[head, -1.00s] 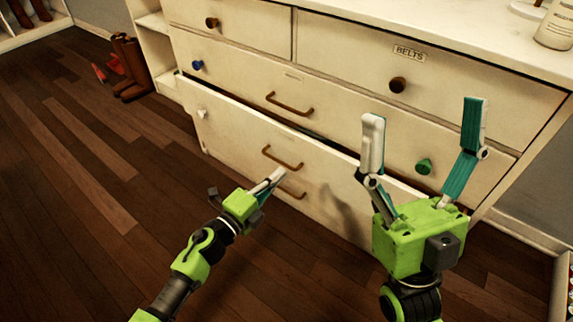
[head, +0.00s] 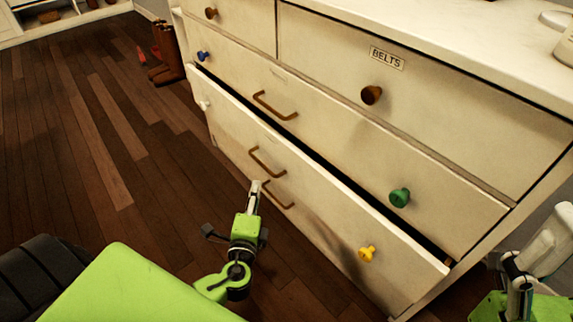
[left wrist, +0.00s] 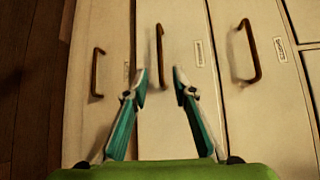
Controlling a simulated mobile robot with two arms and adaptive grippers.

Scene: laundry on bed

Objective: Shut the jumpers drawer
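A pale drawer (head: 310,190) with a white knob, a yellow knob and a brown handle stands slightly pulled out, with a dark gap along its top edge. In the left wrist view it looks like the middle panel (left wrist: 175,110); its label is too small to read, so I cannot confirm it is the jumpers drawer. My left gripper (head: 255,187) is in front of the lower handles. In the left wrist view its fingers (left wrist: 160,78) are apart and empty, facing the panel. My right gripper (head: 545,240) is partly cut off at the right edge, empty, fingers apart as seen earlier.
The drawer with blue and green knobs (head: 330,130) above looks flush, as does the belts drawer (head: 440,110). Bottles stand on the dresser top (head: 470,40). Brown boots (head: 168,50) stand on the floor at the back left.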

